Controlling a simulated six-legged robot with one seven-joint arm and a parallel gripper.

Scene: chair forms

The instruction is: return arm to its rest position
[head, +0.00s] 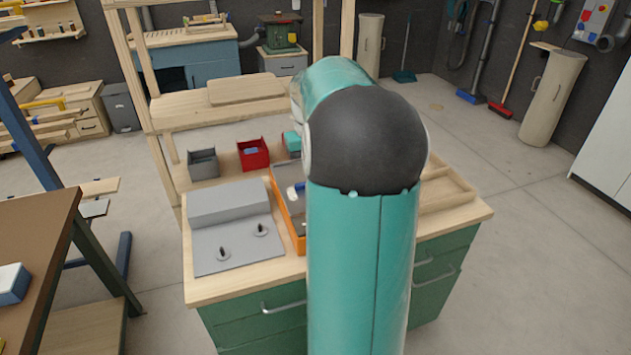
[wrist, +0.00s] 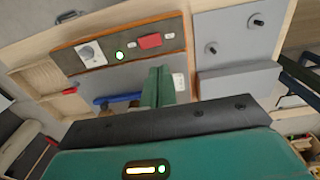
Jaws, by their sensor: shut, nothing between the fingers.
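My teal arm with its dark rounded joint rises through the middle of the head view, and its end is hidden there. In the wrist view my gripper (wrist: 158,86) shows as two green fingers close together, shut and empty. They are seen over the workbench top, near the lower edge of an orange-edged tray (wrist: 68,52). I cannot tell how high they are above it. The green workbench (head: 240,333) stands in front of me, and my arm covers part of its top.
A grey panel with two dark pegs (head: 238,245) lies on the bench's left. Grey (head: 202,164) and red (head: 253,154) bins stand behind it. A blue-handled item (wrist: 118,99) lies near my fingers. A brown table (head: 40,240) is at left. Floor at right is clear.

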